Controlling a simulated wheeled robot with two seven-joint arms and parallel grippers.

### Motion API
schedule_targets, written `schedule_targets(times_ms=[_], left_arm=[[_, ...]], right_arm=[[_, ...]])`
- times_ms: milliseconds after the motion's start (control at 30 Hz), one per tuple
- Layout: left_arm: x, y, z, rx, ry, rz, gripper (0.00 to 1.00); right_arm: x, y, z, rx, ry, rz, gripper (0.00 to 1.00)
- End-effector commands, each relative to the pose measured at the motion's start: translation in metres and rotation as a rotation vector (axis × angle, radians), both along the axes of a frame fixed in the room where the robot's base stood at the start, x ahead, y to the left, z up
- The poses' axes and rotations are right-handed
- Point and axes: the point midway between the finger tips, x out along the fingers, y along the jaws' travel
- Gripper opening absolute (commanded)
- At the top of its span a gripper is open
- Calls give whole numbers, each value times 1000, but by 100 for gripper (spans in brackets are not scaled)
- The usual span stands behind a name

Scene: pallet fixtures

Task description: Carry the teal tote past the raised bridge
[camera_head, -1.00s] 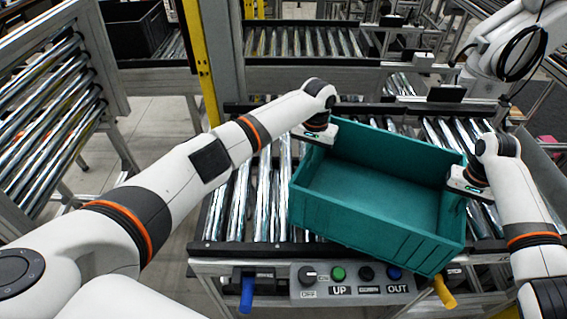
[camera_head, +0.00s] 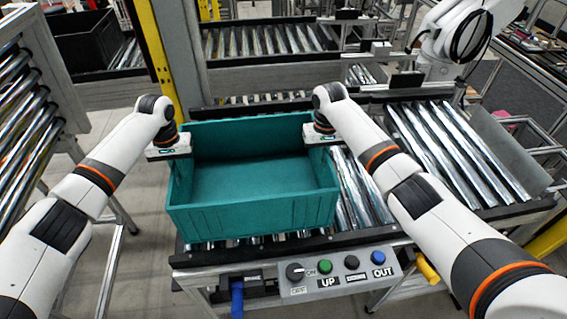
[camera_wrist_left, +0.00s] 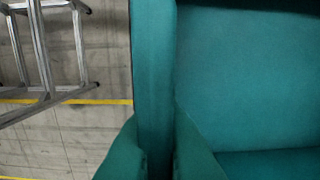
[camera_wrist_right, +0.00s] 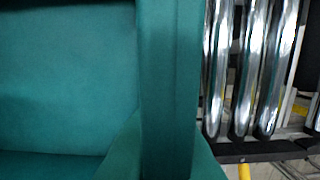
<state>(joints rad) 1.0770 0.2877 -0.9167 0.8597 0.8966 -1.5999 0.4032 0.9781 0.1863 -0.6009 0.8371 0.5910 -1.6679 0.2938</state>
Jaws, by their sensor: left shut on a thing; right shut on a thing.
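The teal tote (camera_head: 250,219) is open-topped and looks empty. It is over the left part of the roller conveyor, roughly level; I cannot tell whether its base touches the rollers. My left gripper (camera_head: 170,150) is shut on the tote's left wall, and my right gripper (camera_head: 319,132) is shut on its right wall. In the left wrist view the left wall (camera_wrist_left: 154,80) runs between the fingers. In the right wrist view the right wall (camera_wrist_right: 168,80) does the same. I cannot make out for certain which structure is the raised bridge.
Bare rollers (camera_head: 450,150) lie to the right of the tote. A control panel (camera_head: 338,276) with buttons, a blue handle (camera_head: 237,300) and a yellow handle (camera_head: 427,268) sits at the front. A yellow post (camera_head: 158,60) stands behind left. Another roller rack (camera_head: 30,120) is at far left.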

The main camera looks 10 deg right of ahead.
Motion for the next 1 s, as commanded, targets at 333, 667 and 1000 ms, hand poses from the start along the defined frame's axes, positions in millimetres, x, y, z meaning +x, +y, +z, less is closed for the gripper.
schedule_targets(times_ms=[333,667,1000], left_arm=[[1,2,1,3,-2,4,0],[1,2,-5,3,-2,4,0],[1,2,-26,3,-2,4,0]], right_arm=[[1,-3,1,-3,-1,-3,0],[1,-3,-5,-3,-1,-3,0],[1,-3,-25,-3,-1,-3,0]])
